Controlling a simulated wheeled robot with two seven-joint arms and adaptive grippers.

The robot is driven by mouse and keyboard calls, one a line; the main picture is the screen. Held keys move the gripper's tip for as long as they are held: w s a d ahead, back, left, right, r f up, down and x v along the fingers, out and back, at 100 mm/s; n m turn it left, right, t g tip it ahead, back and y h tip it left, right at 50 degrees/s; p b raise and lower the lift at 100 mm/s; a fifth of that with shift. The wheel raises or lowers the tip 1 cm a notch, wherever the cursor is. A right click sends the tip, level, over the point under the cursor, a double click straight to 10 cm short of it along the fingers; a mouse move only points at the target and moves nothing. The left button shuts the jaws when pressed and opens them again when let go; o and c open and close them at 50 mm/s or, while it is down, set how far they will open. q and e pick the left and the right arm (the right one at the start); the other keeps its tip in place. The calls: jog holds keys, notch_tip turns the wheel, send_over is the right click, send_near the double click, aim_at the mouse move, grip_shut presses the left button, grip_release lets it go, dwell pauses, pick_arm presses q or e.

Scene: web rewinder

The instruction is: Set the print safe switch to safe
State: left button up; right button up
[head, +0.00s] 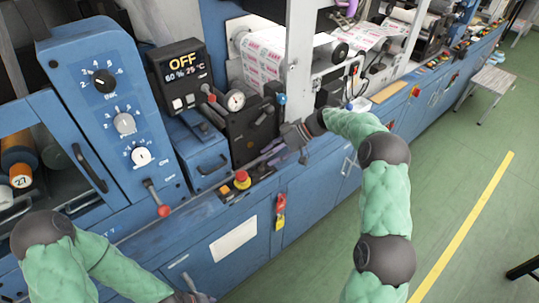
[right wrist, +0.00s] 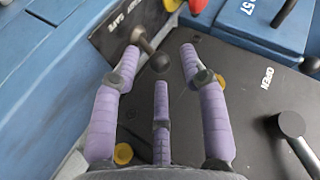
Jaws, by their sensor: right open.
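The print safe switch (right wrist: 148,47) is a short metal lever with a dark round knob, in the right wrist view. It stands by a dark plate (right wrist: 104,40) with the word SAFE on it; a second word there is partly cut off. My right gripper (right wrist: 160,60) is open, its purple fingers spread on both sides of the knob, with a third finger below it. I cannot tell whether they touch it. In the head view the right gripper (head: 273,150) is at the front panel and hides the switch. My left gripper (head: 190,297) is partly cut off at the bottom edge.
A red emergency button (head: 242,177) is left of my right gripper. A black panel (right wrist: 235,85) marked OPEN carries another lever (right wrist: 291,124). A red-knobbed lever (head: 163,210) stands farther left.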

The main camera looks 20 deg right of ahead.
jog(key=w+v, duration=0.1)
jog(key=v, duration=1)
jog(key=shift+s+d+r, duration=0.25)
jog(key=shift+s+d, duration=0.1)
jog(key=shift+s, duration=0.2)
